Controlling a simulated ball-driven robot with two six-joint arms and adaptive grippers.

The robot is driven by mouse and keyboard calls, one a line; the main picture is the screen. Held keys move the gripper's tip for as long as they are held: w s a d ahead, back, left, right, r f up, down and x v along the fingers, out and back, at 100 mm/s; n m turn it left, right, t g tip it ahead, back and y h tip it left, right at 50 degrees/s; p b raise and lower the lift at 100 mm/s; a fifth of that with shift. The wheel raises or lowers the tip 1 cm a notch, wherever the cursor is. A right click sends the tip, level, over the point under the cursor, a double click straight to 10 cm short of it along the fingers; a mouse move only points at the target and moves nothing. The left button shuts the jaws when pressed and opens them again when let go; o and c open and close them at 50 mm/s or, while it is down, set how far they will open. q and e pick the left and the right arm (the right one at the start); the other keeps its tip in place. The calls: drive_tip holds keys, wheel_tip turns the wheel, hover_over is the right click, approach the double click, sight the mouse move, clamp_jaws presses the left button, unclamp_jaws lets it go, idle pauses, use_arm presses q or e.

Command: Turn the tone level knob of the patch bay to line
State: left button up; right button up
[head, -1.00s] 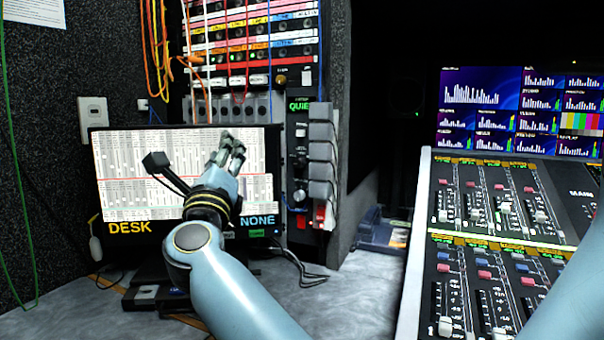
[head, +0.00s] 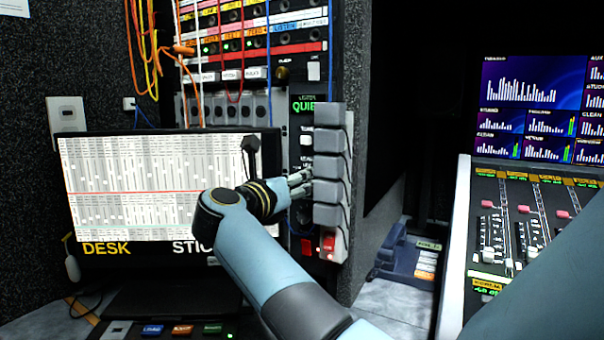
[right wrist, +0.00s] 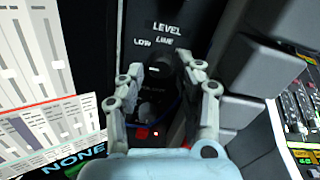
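The patch bay (head: 262,75) is a tall rack of jacks and coloured label strips. Its narrow black panel (right wrist: 178,10) at the right carries the words LEVEL, LOW and LINE. Below them, in the right wrist view, is a dark round knob (right wrist: 160,76) with a small pale mark near its top left. My right gripper (head: 303,182) reaches this panel; its fingers hide the knob in the head view. In the right wrist view the gripper (right wrist: 166,72) is open, one finger on each side of the knob. Contact is not clear. My left gripper is not in view.
Grey blocks (head: 330,180) stick out in a column just right of the knob panel, close to my fingers. A fader screen (head: 130,190) stands left. A red switch (head: 328,243) sits below. A mixing desk (head: 520,225) is at the right. Patch cords hang above left.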

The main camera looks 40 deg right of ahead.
drive_tip(key=shift+w+d, duration=0.1)
drive_tip(key=shift+d, duration=0.5)
drive_tip(key=shift+c, duration=1.1)
clamp_jaws()
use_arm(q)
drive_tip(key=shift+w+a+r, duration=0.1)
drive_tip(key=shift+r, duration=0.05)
